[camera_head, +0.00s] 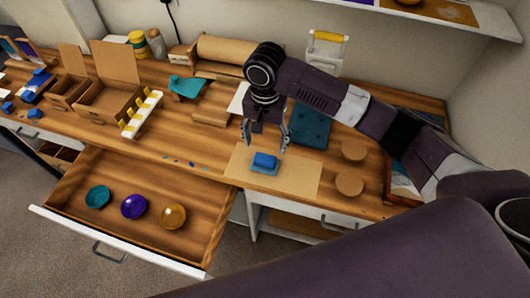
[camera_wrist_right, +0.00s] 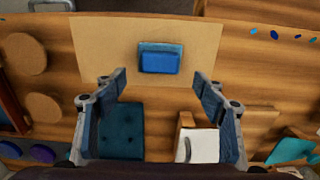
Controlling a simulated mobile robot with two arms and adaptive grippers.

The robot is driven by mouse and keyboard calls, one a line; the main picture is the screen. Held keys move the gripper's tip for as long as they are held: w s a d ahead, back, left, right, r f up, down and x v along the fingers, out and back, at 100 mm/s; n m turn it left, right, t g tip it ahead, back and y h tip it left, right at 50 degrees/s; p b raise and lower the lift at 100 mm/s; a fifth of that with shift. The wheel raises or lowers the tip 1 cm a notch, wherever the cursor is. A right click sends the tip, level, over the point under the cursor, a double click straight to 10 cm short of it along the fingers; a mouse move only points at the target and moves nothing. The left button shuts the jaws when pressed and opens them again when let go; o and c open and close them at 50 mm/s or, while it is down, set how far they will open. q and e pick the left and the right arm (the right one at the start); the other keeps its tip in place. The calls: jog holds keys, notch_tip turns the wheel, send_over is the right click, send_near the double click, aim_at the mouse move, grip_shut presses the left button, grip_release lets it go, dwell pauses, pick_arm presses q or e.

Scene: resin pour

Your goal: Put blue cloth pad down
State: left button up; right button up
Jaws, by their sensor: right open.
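The blue cloth pad (camera_head: 264,160) lies on a tan sheet (camera_head: 300,177) on the wooden table, with a lighter blue layer under it. It also shows in the right wrist view (camera_wrist_right: 159,61), beyond the fingertips. My right gripper (camera_head: 265,140) is open and empty above the pad and apart from it. Its two fingers show wide apart in the right wrist view (camera_wrist_right: 162,80). My left gripper is not in view.
An open drawer (camera_head: 150,235) juts out at the front left, holding a teal, a purple and an amber bowl. A dark teal cushion (camera_head: 310,127) and two round discs (camera_head: 350,184) lie right of my gripper. Cardboard boxes (camera_head: 105,100) stand left.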

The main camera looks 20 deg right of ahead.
notch_tip(320, 180, up, 4)
jog(key=shift+f, duration=0.1)
dwell(0.6)
